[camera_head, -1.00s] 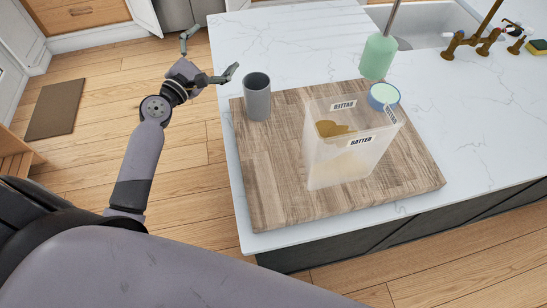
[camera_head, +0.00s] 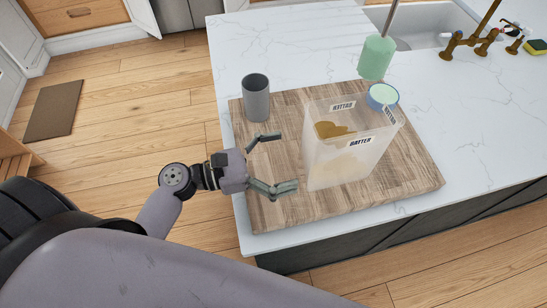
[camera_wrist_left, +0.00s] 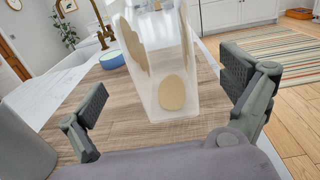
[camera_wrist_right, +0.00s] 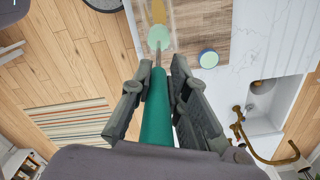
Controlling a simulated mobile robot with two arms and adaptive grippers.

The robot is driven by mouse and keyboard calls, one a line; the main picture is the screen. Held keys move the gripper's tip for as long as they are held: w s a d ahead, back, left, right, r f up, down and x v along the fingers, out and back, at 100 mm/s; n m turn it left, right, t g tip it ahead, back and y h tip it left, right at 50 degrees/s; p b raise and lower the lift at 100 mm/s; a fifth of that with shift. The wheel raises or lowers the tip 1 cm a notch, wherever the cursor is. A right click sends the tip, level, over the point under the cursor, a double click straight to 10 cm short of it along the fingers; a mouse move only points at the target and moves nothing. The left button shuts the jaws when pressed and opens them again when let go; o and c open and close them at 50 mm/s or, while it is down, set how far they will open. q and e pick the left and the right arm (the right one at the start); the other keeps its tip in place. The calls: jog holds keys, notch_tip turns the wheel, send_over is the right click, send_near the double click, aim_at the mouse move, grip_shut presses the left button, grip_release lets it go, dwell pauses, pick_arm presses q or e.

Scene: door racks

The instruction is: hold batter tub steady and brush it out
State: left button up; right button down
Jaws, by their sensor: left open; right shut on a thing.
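The clear batter tub (camera_head: 345,165), labelled BATTER, stands upright on the wooden board, with tan batter smears inside. It also shows between the fingers in the left wrist view (camera_wrist_left: 170,100). My left gripper (camera_head: 285,162) is open, its fingers pointing at the tub's left side, apart from it. The brush has a pale green head (camera_head: 376,57), held up above the counter behind the tub. In the right wrist view my right gripper (camera_wrist_right: 158,95) is shut on the brush's dark green handle (camera_wrist_right: 156,120). The right gripper is out of the head view.
A grey cup (camera_head: 256,98) stands on the board (camera_head: 275,205) left of the tub. A blue-rimmed round container (camera_head: 383,97) sits behind the tub. A sink (camera_head: 425,25) with a brass tap (camera_head: 470,38) and a sponge (camera_head: 537,46) are at the back right.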

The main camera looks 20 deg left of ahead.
pick_arm(q)
jog(key=x, duration=0.9)
jog(key=shift+w+d, duration=0.2)
jog(key=shift+d, duration=0.1)
jog(key=shift+c, duration=0.4)
jog(key=c, duration=1.3)
